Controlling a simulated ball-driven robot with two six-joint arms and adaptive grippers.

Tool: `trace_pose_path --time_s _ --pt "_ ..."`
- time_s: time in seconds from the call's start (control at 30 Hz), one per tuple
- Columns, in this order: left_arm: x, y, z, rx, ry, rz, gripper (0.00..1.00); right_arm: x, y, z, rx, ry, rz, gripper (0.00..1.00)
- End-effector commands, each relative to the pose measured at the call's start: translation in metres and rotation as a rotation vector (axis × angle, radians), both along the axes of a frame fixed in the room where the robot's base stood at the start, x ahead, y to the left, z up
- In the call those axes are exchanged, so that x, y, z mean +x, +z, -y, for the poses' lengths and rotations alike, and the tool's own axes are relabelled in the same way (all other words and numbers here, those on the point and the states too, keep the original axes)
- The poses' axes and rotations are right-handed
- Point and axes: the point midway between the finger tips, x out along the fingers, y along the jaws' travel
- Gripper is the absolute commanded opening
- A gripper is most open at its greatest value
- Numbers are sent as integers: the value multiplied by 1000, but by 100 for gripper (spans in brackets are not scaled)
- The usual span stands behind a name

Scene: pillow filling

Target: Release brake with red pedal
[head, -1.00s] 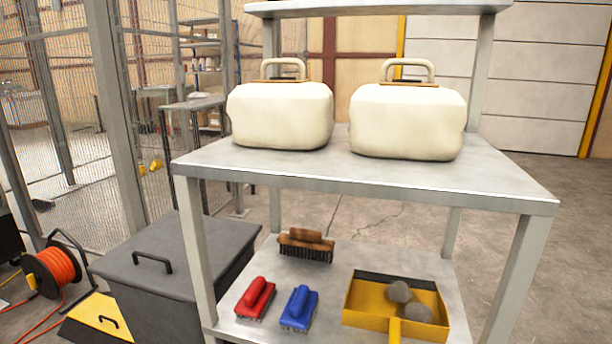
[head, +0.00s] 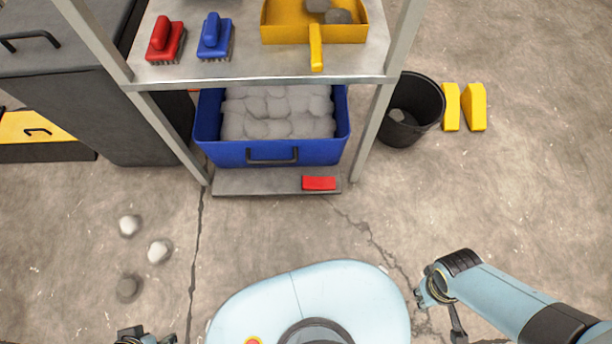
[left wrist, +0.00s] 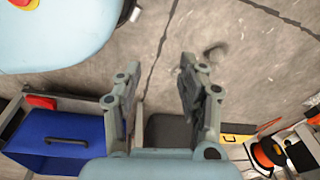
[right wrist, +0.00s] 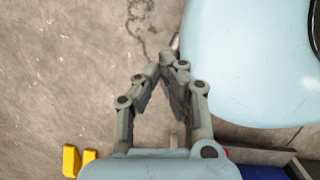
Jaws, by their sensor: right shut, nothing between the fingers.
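The red pedal (head: 319,183) is a small flat block at the right front of a grey platform (head: 250,184), under the blue bin (head: 270,152) of grey filling. It also shows at the left edge of the left wrist view (left wrist: 41,102). My left gripper (left wrist: 158,65) is open and empty above the floor, and only its top shows at the bottom edge of the head view. My right gripper (right wrist: 168,62) is shut and empty, its fingertips together. In the head view my right arm is at the lower right, well apart from the pedal.
The shelf legs stand on both sides of the bin. A black bucket (head: 411,110) and yellow wedges (head: 463,108) are to its right. Several loose lumps (head: 159,251) lie on the floor at left. The floor right of my base is clear.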

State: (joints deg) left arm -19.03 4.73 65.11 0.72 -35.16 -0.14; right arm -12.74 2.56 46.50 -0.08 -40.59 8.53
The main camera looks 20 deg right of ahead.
Motion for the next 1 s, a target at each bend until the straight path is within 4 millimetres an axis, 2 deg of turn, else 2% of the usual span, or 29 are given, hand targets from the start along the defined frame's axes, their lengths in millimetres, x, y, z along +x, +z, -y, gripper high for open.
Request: trace_pose_path --time_s 0.03,0.2,0.3,0.37,0.5,0.7,0.83,1.0 --pt "18 -3 2 -2 -4 24 40 23 -14 -9 7 -19 -3 0" --pt "70 24 12 -13 -16 103 40 108 -27 -37 30 -77 -9 0" --pt "91 43 18 -19 -25 148 40 162 -31 -54 48 -107 1 0" --pt "101 55 22 -24 -30 174 40 194 -32 -64 59 -122 11 0" --pt "115 81 32 -35 -45 235 40 271 -33 -88 91 -150 48 0" --pt "117 102 42 -50 -61 298 40 363 -30 -114 139 -159 142 0" --pt "110 95 44 -53 -65 301 40 402 -29 -124 159 -157 201 0" --pt "99 80 44 -53 -65 271 40 422 -28 -129 169 -155 228 0"
